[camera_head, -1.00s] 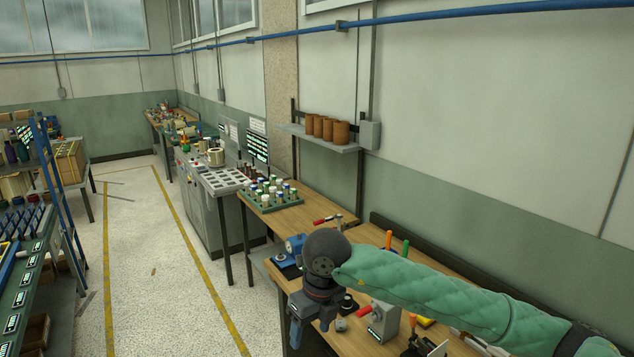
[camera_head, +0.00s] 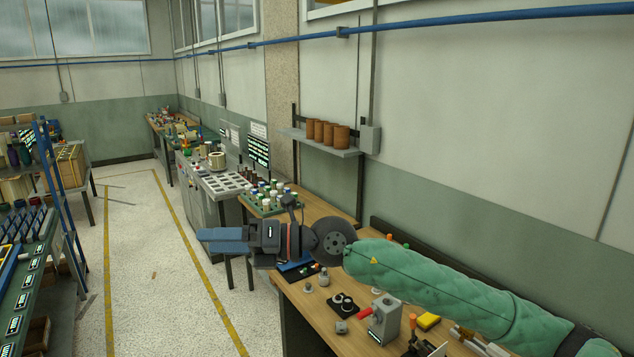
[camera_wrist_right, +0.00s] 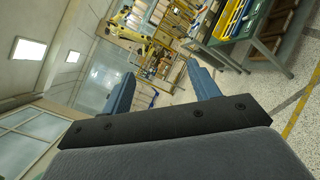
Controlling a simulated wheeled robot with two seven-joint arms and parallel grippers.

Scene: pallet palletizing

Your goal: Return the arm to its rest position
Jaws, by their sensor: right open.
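My right arm, in a green quilted sleeve (camera_head: 440,290), reaches in from the right in the head view. My right gripper (camera_head: 205,240) points left over the aisle, at the left end of the wooden workbench. In the right wrist view its two blue fingers (camera_wrist_right: 160,90) stand apart with nothing between them. My left gripper is not in view.
The wooden workbench (camera_head: 325,327) below my right arm bears small tools, a grey box (camera_head: 384,318) and a yellow block (camera_head: 428,321). A green rack of bottles (camera_head: 262,208) stands behind the gripper. A shelf (camera_head: 322,143) holds several brown pots.

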